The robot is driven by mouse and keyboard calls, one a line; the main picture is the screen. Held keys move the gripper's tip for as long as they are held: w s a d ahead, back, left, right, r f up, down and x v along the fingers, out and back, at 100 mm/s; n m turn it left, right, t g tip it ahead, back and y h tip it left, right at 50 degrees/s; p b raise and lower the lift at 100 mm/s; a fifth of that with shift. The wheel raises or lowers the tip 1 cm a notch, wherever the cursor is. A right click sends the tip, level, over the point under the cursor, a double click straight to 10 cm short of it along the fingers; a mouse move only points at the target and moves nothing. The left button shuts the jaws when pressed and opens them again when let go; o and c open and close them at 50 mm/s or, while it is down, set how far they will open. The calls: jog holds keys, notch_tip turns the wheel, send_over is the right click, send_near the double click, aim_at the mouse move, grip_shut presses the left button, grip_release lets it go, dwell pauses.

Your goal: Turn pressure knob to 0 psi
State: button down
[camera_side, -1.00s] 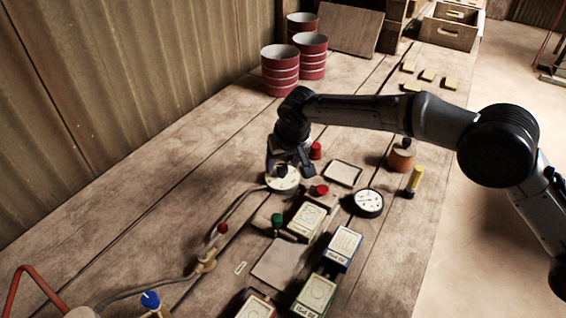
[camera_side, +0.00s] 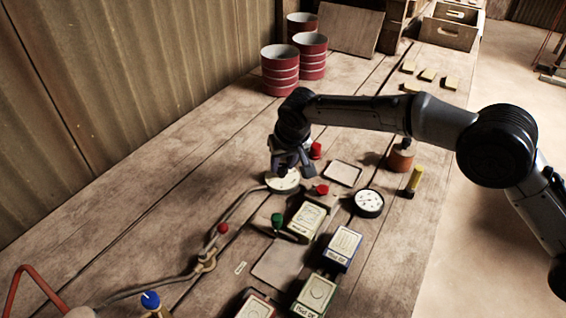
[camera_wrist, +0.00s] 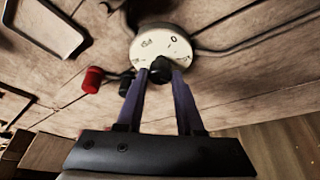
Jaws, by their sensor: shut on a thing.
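The pressure knob has a round cream dial plate (camera_side: 284,182) with dark markings, and it lies on the wooden table. In the wrist view the dial plate (camera_wrist: 160,48) shows "PSI" and a "0" near its upper right. My gripper (camera_side: 284,170) is above the dial in the side view. In the wrist view my gripper (camera_wrist: 160,74) has its two fingers closed around the small black knob (camera_wrist: 160,70) at the dial's near edge. The fingers hide part of the dial and its lower markings. I cannot read where the knob points.
A white-faced gauge (camera_side: 369,203) lies to the right. Red knobs (camera_side: 316,150) and a green knob (camera_side: 277,220) stand close by. A hose (camera_side: 240,208) runs left from the dial. Several labelled blocks (camera_side: 307,220) lie in front. Red cans (camera_side: 280,70) stand at the back.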

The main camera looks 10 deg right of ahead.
jog(key=shift+d+n, duration=0.1)
jog(key=shift+n, duration=0.2)
jog(key=n+y, duration=0.1)
jog(key=n, duration=0.1)
jog(key=shift+d+n, duration=0.1)
jog(key=shift+n, duration=0.3)
jog(key=n+y, duration=0.1)
jog(key=n, duration=0.1)
jog(key=n+g, duration=0.1)
jog(key=n, duration=0.1)
jog(key=shift+w+n+y, duration=0.15)
jog(key=shift+n+y, duration=0.15)
jog(key=shift+y, duration=0.1)
jog(key=n+g, duration=0.1)
jog(key=n, duration=0.1)
jog(key=n+y, duration=0.1)
jog(key=n, duration=0.1)
jog(key=shift+w+d+g, duration=0.1)
jog(key=shift+g, duration=0.3)
jog(key=n+g, duration=0.1)
jog(key=n, duration=0.3)
jog(key=shift+n+g, duration=0.3)
jog(key=shift+g, duration=0.1)
jog(key=shift+n, duration=0.3)
jog(key=c, duration=0.5)
grip_release()
jog(key=shift+c, duration=0.2)
